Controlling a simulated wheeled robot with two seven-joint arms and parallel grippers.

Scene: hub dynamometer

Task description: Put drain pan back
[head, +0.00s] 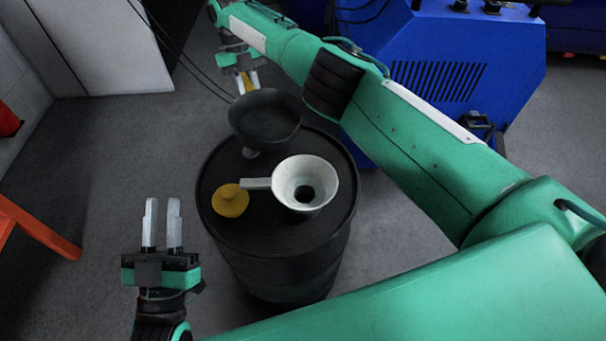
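The dark, round drain pan (266,118) is at the far side of a black drum, overlapping its far rim in the head view. I cannot tell whether it touches the drum. My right gripper (247,82) reaches in from above the pan. Its fingers are closed around a small yellow piece at the pan's far edge, which looks like the pan's handle. My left gripper (162,205) is open and empty, left of the drum, with a gap between its two pale fingers.
The black drum (281,235) carries a white funnel (319,172) with a side handle and a yellow cap (230,201). A small pale part shows just under the pan. A blue machine (455,55) stands at the back right, an orange frame (40,232) at left.

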